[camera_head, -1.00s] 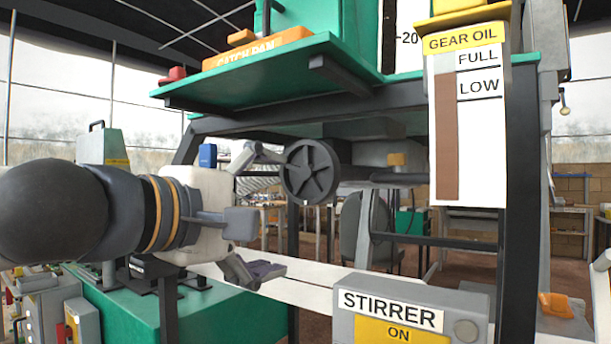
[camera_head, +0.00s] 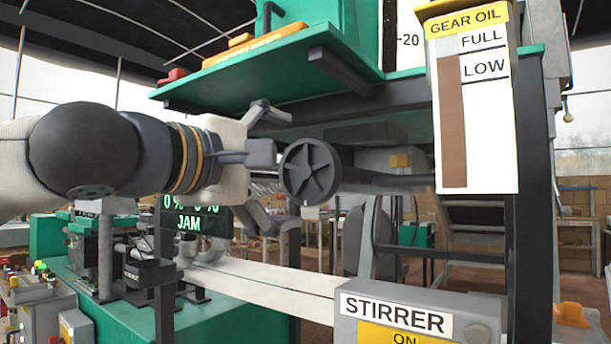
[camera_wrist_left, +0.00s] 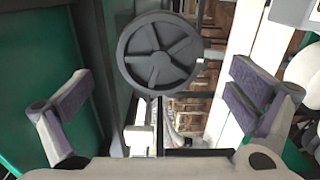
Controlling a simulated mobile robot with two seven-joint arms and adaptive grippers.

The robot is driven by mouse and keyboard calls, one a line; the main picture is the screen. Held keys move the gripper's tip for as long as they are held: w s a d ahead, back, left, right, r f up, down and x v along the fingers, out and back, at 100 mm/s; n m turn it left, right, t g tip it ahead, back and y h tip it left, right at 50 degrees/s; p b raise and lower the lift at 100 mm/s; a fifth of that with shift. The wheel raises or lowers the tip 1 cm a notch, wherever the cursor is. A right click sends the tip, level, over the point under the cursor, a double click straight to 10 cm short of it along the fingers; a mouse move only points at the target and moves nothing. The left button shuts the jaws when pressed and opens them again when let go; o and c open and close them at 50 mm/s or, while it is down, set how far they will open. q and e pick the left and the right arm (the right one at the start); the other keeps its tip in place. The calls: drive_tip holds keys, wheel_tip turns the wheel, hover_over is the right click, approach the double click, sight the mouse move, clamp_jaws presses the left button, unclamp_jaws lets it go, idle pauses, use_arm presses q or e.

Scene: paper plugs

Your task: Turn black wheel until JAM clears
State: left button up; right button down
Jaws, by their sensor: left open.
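The black wheel (camera_head: 310,171) has several spokes and a small white mark at its lower rim. It sits under the green shelf near the middle of the head view. My left gripper (camera_head: 275,168) is open just left of the wheel, its fingers spread above and below. In the left wrist view the wheel (camera_wrist_left: 159,54) lies ahead, between and beyond the two open fingers (camera_wrist_left: 160,108), apart from them. A dark display (camera_head: 190,222) shows JAM in green below my left wrist; its upper line is partly covered. My right gripper is not in view.
The green shelf (camera_head: 260,75) and its dark frame hang above the wheel. A gear oil gauge (camera_head: 482,120) and a dark post (camera_head: 530,240) stand to the right. A STIRRER box (camera_head: 415,315) is at the lower right. A white strip (camera_head: 265,282) runs below.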

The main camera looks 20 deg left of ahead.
use_arm(q)
drive_tip(key=shift+s+r, duration=0.1)
drive_tip(key=shift+r, duration=0.1)
drive_tip(key=r+m+p, duration=0.1)
drive_tip(key=s+m+p, duration=0.1)
drive_tip(key=m+p, duration=0.1)
drive_tip(key=shift+r+m+p, duration=0.3)
drive_tip(key=shift+r, duration=0.05)
drive_tip(key=m+p, duration=0.3)
drive_tip(key=m, duration=0.3)
drive_tip(key=shift+f+p, duration=0.15)
drive_tip(key=shift+p, duration=0.2)
drive_tip(key=m, duration=0.1)
drive_tip(key=w+f+m, duration=0.1)
drive_tip(key=m, duration=0.1)
drive_tip(key=shift+f, duration=0.1)
drive_tip(key=m, duration=0.3)
drive_tip(key=shift+f+m+b, duration=0.15)
drive_tip(key=shift+m+b, duration=0.15)
drive_tip(key=shift+m, duration=0.1)
drive_tip(key=m, duration=0.3)
drive_tip(key=shift+f, duration=0.2)
drive_tip(key=shift+w+d+m, duration=0.1)
drive_tip(key=shift+m, duration=1)
drive_tip(key=m, duration=0.2)
drive_tip(key=shift+m, duration=0.3)
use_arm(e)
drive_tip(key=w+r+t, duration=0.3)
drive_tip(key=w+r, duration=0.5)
